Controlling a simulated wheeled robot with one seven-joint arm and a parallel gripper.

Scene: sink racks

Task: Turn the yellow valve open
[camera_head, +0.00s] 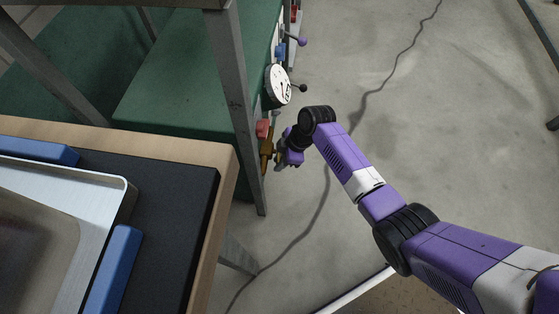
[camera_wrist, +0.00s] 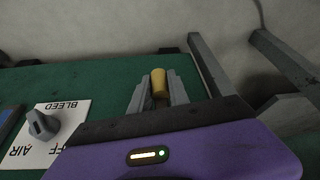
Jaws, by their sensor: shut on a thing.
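The yellow valve shows in the head view as a brass-yellow piece (camera_head: 266,152) on the side of the green unit, below a red block. In the wrist view its yellow rounded end (camera_wrist: 158,80) stands between my two grey fingers. My gripper (camera_wrist: 157,92) is shut on this yellow piece. In the head view my gripper (camera_head: 281,156) reaches the valve from the right, and the wrist hides much of the contact. The valve's turn angle cannot be told clearly.
A round white gauge (camera_head: 278,92), a black-knobbed lever (camera_head: 299,88) and a purple-knobbed lever (camera_head: 302,41) sit along the same side. A grey knob (camera_wrist: 42,124) is on a white labelled plate. A metal post (camera_head: 238,100) stands close left.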

